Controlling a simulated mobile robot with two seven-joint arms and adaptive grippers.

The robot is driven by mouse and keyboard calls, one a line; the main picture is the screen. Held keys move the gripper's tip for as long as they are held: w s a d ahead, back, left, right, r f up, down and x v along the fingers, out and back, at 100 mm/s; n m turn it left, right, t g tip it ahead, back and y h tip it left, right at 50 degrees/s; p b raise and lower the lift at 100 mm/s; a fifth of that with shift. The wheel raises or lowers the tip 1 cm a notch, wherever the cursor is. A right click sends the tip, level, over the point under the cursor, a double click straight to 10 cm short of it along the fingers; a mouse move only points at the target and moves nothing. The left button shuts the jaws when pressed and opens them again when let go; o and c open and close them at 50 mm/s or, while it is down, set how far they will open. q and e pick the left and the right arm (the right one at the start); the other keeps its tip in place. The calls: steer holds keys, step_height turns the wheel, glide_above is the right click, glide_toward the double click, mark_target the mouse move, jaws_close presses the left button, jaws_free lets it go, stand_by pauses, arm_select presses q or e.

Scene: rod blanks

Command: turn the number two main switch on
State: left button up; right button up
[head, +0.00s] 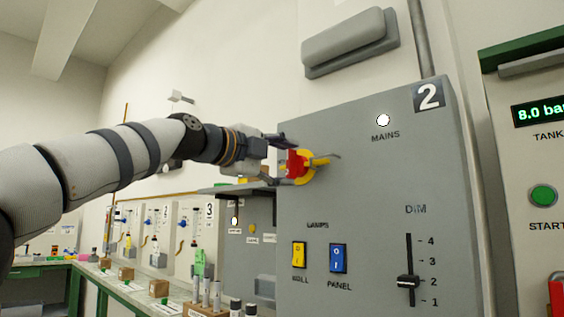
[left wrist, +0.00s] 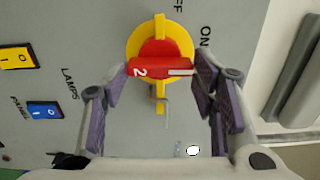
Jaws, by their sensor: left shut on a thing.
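The number two main switch is a red handle on a yellow disc (head: 305,167), on the front of the grey panel marked 2 (head: 350,200). My left gripper (head: 287,160) comes in from the left and is shut on the handle. In the left wrist view, the red handle (left wrist: 155,68) lies crosswise between the two fingers (left wrist: 160,85). Its white line points right, which is up the panel; ON is printed nearby at upper right, and a partly cut-off OFF higher up. The white round mains lamp (head: 383,120) is above and right of the switch. My right gripper does not show.
A grey metal loop (left wrist: 166,108) hangs from the yellow disc's tab. A bench with several small items (head: 160,288) stands at lower left.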

arm_select(q)
steer(key=shift+r, duration=0.1)
steer(key=o, duration=1.5)
steer(key=shift+c, duration=0.2)
steer(key=shift+o, duration=1.1)
steer(key=shift+w, duration=0.15)
steer(key=v, duration=1.2)
